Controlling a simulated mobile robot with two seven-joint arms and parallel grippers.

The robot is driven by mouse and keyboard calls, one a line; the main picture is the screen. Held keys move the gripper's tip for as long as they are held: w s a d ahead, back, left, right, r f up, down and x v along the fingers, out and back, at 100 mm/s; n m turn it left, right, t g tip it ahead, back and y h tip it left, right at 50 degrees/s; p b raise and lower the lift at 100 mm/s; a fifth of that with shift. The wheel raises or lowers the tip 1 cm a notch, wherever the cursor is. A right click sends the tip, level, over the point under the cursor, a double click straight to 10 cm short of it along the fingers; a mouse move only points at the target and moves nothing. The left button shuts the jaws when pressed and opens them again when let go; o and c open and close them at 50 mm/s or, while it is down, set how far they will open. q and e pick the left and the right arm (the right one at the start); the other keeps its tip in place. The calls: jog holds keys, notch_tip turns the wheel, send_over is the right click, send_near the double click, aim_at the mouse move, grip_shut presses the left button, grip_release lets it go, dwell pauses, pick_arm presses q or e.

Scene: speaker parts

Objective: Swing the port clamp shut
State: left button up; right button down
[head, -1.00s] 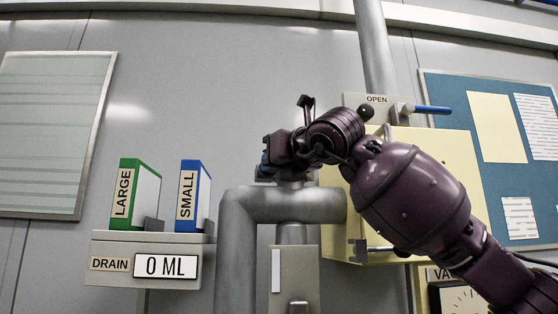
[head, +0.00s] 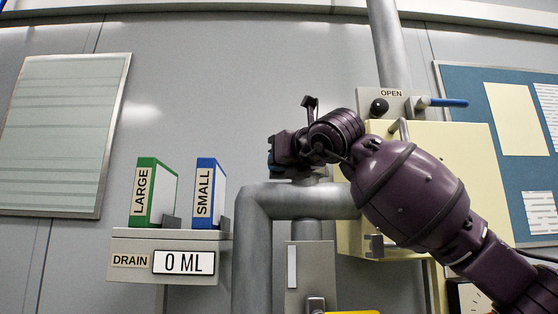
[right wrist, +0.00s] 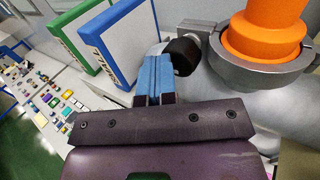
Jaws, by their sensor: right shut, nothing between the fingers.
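In the right wrist view a grey metal clamp (right wrist: 240,68) curves around the base of an orange cylindrical part (right wrist: 265,28) on a grey pipe fitting. A black knob (right wrist: 182,57) is at the clamp's left side. My right gripper's blue fingers (right wrist: 153,78) are closed together and empty, just left of the knob. I cannot tell whether they touch it. The clamp's far side is partly cut off, so I cannot tell whether it is closed. In the head view my right gripper (head: 271,158) is above the grey pipe (head: 285,200) and hides the clamp. My left gripper is not in view.
Green LARGE (head: 150,192) and blue SMALL (head: 206,194) binders stand on the DRAIN box (head: 125,244), left of the pipe. A cream cabinet (head: 470,150) stands behind my right arm, below an OPEN panel with a blue lever (head: 445,102). Small parts (right wrist: 62,112) lie at lower left.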

jog(key=b+v, duration=0.1)
jog(key=v, duration=0.9)
jog(key=shift+s+d, duration=0.2)
jog(key=shift+s, duration=0.15)
